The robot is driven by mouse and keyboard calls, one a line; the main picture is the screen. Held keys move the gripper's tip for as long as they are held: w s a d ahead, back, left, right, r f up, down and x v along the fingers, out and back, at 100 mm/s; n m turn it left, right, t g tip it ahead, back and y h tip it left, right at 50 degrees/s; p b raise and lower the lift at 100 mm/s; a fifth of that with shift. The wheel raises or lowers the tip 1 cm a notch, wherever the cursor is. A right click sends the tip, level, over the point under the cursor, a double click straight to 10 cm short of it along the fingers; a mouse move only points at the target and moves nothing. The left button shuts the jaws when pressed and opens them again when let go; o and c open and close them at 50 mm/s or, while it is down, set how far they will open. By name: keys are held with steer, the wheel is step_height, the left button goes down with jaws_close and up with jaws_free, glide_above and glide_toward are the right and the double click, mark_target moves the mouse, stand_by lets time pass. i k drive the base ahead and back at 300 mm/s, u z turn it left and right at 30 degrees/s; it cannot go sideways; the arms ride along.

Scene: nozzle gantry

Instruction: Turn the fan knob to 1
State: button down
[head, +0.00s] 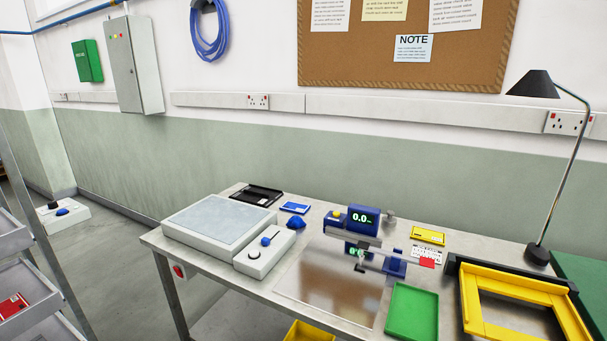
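A light grey control box (264,255) stands on the metal table, at the front right of a large flat grey panel unit. It carries a round dark dial (253,255) and a blue knob with a stem (268,240). No label or number for a fan can be read on it, so I cannot tell which control is the fan knob or where it points. A similar pale box (63,216) with a black and a blue control sits at the far left. My gripper is not in view.
A blue device with a 0.0 display (363,219) stands mid-table behind a shiny plate (325,290). A green tray (412,312), a yellow frame (470,305) and a lamp (537,254) are to the right. A shelf rack (30,215) stands at the left.

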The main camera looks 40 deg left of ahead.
mark_target(53, 205)
steer(key=u, duration=3)
steer(key=i, duration=1.7)
